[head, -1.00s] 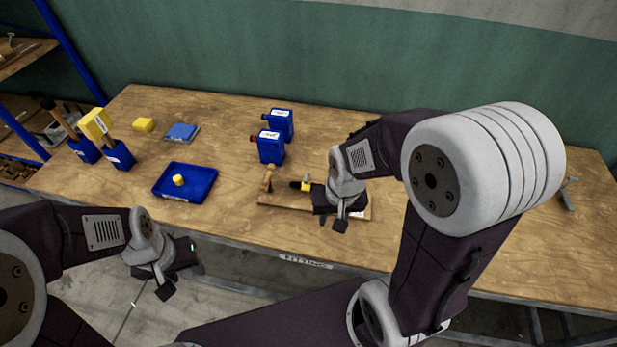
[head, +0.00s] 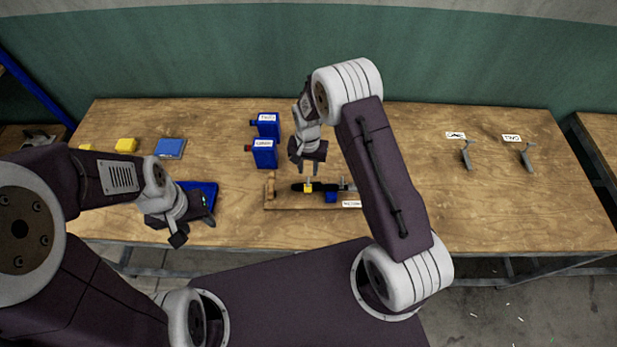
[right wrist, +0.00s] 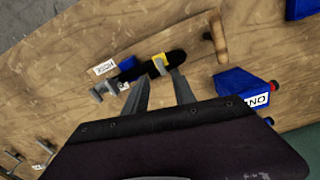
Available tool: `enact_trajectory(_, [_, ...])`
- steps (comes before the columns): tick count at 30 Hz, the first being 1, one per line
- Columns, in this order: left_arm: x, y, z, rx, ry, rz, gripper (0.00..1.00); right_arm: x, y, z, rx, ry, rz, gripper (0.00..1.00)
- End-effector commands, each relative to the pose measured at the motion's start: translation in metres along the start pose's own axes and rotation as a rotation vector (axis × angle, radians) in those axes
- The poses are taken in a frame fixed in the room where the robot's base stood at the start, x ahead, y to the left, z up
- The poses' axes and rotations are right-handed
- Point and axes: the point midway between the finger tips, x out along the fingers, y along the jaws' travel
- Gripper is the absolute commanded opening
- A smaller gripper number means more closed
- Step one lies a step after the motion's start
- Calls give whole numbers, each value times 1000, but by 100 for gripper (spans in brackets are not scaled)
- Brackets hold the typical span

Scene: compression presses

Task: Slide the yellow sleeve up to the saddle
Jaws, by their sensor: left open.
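The yellow sleeve (head: 308,188) sits on a black hose (head: 296,188) that lies along a wooden board (head: 290,207). The blue saddle (head: 331,197) is on the same board, to the right of the sleeve. In the right wrist view the sleeve (right wrist: 160,59) shows just beyond my fingertips, and the saddle (right wrist: 127,64) is to its left. My right gripper (head: 308,172) points down above the sleeve, fingers apart and empty; the open fingers (right wrist: 158,76) also show in the wrist view. My left gripper (head: 194,228) is open by the blue tray (head: 205,187), far left of the board.
A wooden peg (head: 270,185) stands at the board's left end. A blue block (head: 170,148) and a yellow block (head: 126,145) lie at the back left. Two grey brackets (head: 467,155) stand at right; the table between is clear.

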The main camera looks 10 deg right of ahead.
Motion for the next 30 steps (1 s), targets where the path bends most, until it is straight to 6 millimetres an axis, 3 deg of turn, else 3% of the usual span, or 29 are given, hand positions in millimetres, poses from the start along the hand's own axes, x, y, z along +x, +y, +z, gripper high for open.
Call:
enact_trajectory(6, [-23,0,-3,0,1,0,47,41,1,2,0,-4,3,32])
enact_trajectory(12, [-32,1,-4,0,1,0,47,72,1,1,0,-2,1,32])
enact_trajectory(22, [-33,1,-4,0,1,0,47,82,0,0,0,1,0,32])
enact_trajectory(23, [-33,1,-4,0,1,0,47,81,0,0,0,1,0,29])
enact_trajectory(26, [-33,1,-4,0,1,0,47,81,0,0,0,0,0,1])
enact_trajectory(30, [-33,1,-4,0,1,0,47,81,0,0,0,1,0,0])
